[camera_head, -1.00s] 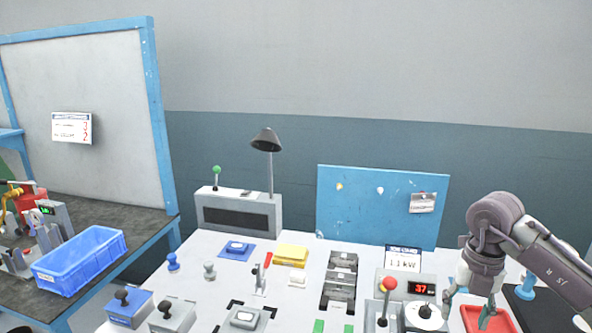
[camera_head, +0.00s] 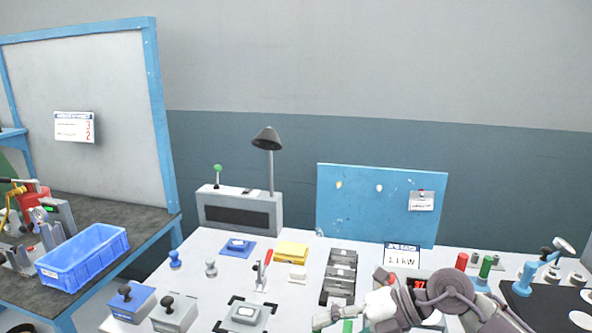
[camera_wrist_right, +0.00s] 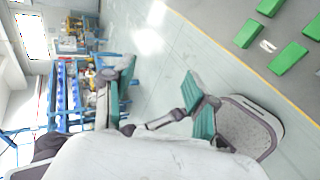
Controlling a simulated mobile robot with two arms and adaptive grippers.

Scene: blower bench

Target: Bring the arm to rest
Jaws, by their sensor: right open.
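My right arm reaches in from the lower right in the head view. Its gripper (camera_head: 335,318) hangs low over the front of the white bench (camera_head: 215,270), pointing left. In the right wrist view the gripper (camera_wrist_right: 158,88) shows two teal-padded fingers spread well apart with nothing between them. Beyond the fingers the wrist view shows floor and distant shelving, not the bench top. My left gripper is not in view.
My right arm partly hides the red number display (camera_head: 420,283). Red (camera_head: 461,261) and green (camera_head: 485,267) cylinders stand behind it. Open floor shows in the wrist view.

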